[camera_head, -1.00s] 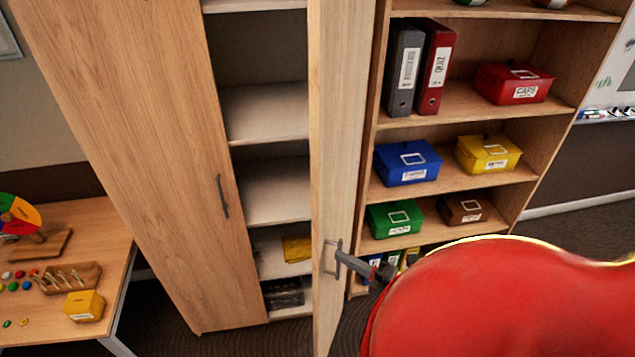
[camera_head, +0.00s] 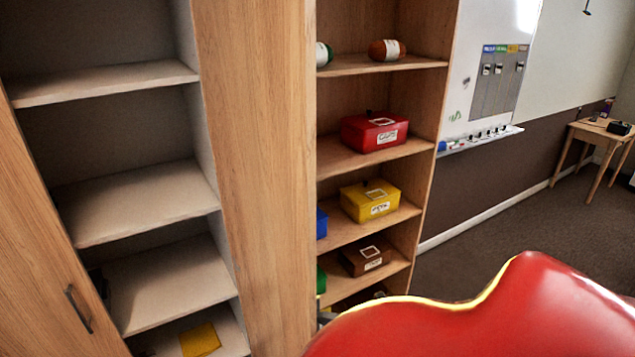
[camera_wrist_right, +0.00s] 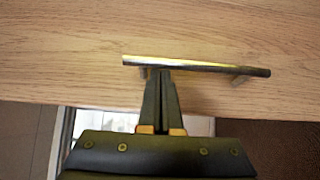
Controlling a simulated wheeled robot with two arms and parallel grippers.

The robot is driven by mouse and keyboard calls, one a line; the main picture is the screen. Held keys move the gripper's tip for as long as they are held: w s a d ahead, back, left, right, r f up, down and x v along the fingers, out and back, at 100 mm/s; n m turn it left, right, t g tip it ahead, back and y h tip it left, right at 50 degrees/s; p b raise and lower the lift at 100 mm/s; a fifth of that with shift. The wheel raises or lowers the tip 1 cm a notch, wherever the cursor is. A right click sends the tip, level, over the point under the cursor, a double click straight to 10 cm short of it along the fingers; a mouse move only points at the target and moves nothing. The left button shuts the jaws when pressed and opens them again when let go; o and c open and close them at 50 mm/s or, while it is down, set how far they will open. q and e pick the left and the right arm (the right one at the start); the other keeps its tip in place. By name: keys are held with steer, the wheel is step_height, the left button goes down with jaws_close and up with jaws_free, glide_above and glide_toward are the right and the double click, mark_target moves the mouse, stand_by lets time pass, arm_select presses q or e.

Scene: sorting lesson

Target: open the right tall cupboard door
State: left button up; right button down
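The right tall cupboard door (camera_head: 255,170) stands wide open in the head view, its wooden panel swung out beside the bare interior. Its handle is hidden there but shows as a metal bar (camera_wrist_right: 205,66) across the door face in the wrist view. My right gripper (camera_wrist_right: 160,76) has its two dark fingers together, tips at the left part of the bar. I cannot tell whether they hook behind it. In the head view only a small grey bit of that gripper shows at the door's right edge. My left gripper is not in view.
The left cupboard door (camera_head: 45,270) is closed. Open cupboard shelves (camera_head: 135,200) are mostly empty, with a yellow item (camera_head: 199,340) low down. An open shelf unit with a red box (camera_head: 373,131) and a yellow box (camera_head: 370,200) stands right of the door.

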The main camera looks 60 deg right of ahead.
steer(key=shift+d, duration=0.1)
stand_by(0.6)
steer(key=b+v, duration=1.7)
steer(key=b, duration=0.8)
steer(key=shift+s, duration=0.25)
